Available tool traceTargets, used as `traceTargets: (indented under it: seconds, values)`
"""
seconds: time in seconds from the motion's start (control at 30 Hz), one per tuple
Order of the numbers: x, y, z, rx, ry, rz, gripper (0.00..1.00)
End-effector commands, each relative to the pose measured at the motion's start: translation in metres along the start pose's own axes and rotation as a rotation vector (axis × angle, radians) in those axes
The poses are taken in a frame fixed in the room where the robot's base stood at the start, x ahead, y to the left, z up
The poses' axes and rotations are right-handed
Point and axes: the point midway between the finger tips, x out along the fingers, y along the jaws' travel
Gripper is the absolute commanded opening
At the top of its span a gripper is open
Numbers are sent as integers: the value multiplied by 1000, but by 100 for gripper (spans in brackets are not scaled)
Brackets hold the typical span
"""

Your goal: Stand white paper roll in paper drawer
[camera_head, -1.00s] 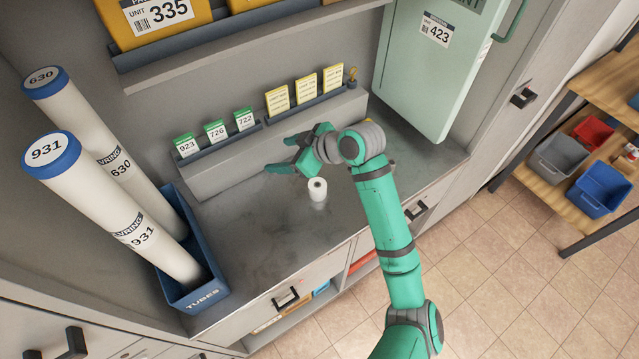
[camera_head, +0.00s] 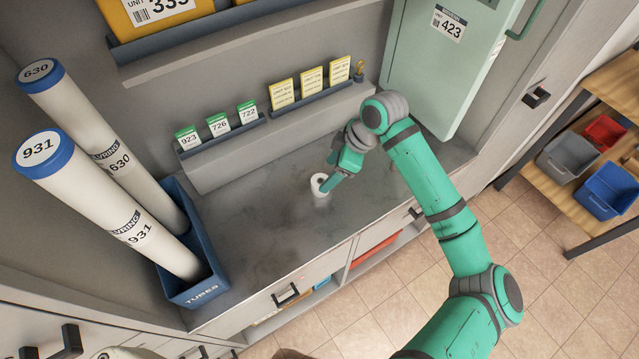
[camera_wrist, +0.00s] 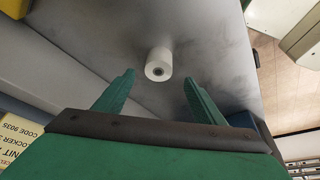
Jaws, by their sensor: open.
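The white paper roll (camera_head: 319,187) stands upright on the grey counter (camera_head: 262,230), near its middle. My gripper (camera_head: 326,187) is right at the roll in the head view, and one finger partly hides the roll. In the wrist view, the roll (camera_wrist: 158,64) sits ahead of and between the open fingers of my gripper (camera_wrist: 158,82), touching neither as far as I can see. Below the counter are drawer fronts with dark handles, one handle (camera_head: 287,294) at the front. I cannot tell which is the paper drawer.
A blue tubes bin (camera_head: 196,286) with two tall labelled tubes stands at the left. Green and yellow cards line a ledge (camera_head: 225,165) behind. A pale green cabinet (camera_head: 432,70) hangs at the right. The counter between bin and roll is clear.

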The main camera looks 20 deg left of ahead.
Motion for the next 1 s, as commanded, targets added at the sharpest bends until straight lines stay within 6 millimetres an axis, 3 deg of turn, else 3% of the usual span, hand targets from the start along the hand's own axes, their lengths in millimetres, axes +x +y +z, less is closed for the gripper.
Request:
traceTargets:
  seconds: [0.17, 0.5, 0.77, 0.97, 1.0]
  values:
    - [11, 1, 1, 1, -1, 0, 64]
    - [54, 4, -3, -6, 0, -2, 64]
    - [56, 4, -4, -6, 1, -1, 64]
    - [56, 4, -3, -4, 1, 0, 21]
    - [56, 4, -3, -4, 1, 0, 18]
